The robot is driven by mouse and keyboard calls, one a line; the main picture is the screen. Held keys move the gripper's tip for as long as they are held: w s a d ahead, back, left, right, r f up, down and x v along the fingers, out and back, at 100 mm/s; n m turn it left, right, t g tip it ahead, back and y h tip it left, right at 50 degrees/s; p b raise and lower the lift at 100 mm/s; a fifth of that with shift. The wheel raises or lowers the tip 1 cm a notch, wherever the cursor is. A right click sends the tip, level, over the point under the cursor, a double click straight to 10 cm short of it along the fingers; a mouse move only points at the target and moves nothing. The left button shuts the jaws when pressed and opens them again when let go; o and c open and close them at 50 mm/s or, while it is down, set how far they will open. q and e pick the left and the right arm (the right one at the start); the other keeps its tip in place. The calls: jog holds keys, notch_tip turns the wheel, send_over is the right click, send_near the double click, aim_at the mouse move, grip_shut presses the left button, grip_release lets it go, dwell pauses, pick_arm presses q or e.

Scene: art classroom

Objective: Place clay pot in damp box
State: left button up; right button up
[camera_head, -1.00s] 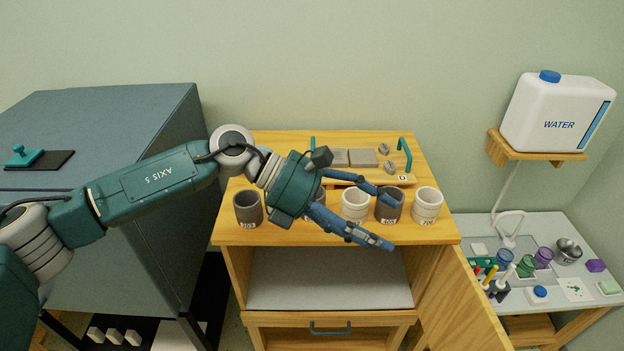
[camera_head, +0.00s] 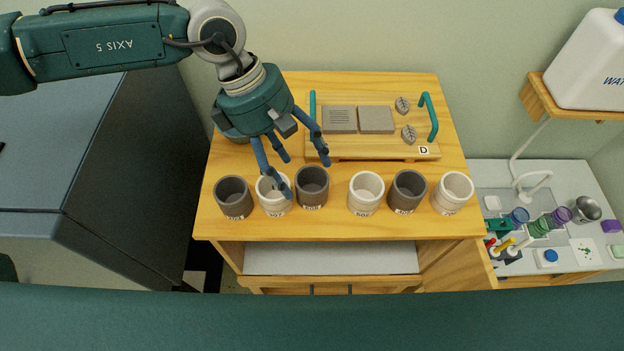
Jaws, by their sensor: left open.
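Clay pots stand upright in a row on the wooden cabinet top (camera_head: 330,226): dark grey (camera_head: 233,198), white (camera_head: 270,203), dark grey (camera_head: 312,190), white (camera_head: 366,195), dark grey (camera_head: 407,193) and white (camera_head: 453,194). Their front labels are too small to read surely. My left gripper (camera_head: 303,172) is open and empty, fingers pointing down around the second and third pots from the left. One finger covers part of the second pot; contact cannot be told. Below the top, the cabinet has an open compartment with a pale floor (camera_head: 330,258), possibly the damp box. My right gripper is out of view.
A wooden board (camera_head: 385,149) with teal handles, grey slabs and leaf shapes lies behind the pots. A wooden door (camera_head: 474,268) stands open at right. A large grey cabinet (camera_head: 130,170) is at left. A side table (camera_head: 590,245) holds jars and tools.

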aim_at(309, 184)
pick_arm(q)
jog(key=shift+s+d+f, duration=0.15)
jog(key=shift+d+f, duration=0.05)
jog(key=shift+f, duration=0.4)
jog(key=p+x, duration=0.3)
jog(key=x, duration=0.1)
jog(key=shift+d+f+p, duration=0.1)
jog(key=shift+p, duration=0.3)
jog(key=shift+d+f, duration=0.15)
jog(key=shift+f, duration=0.3)
jog(key=c, duration=1.3)
jog(key=shift+c, duration=0.2)
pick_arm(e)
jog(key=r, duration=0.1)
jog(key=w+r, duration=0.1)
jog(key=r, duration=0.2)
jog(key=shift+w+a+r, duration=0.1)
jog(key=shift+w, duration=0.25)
pick_arm(q)
jog(key=shift+r, duration=0.15)
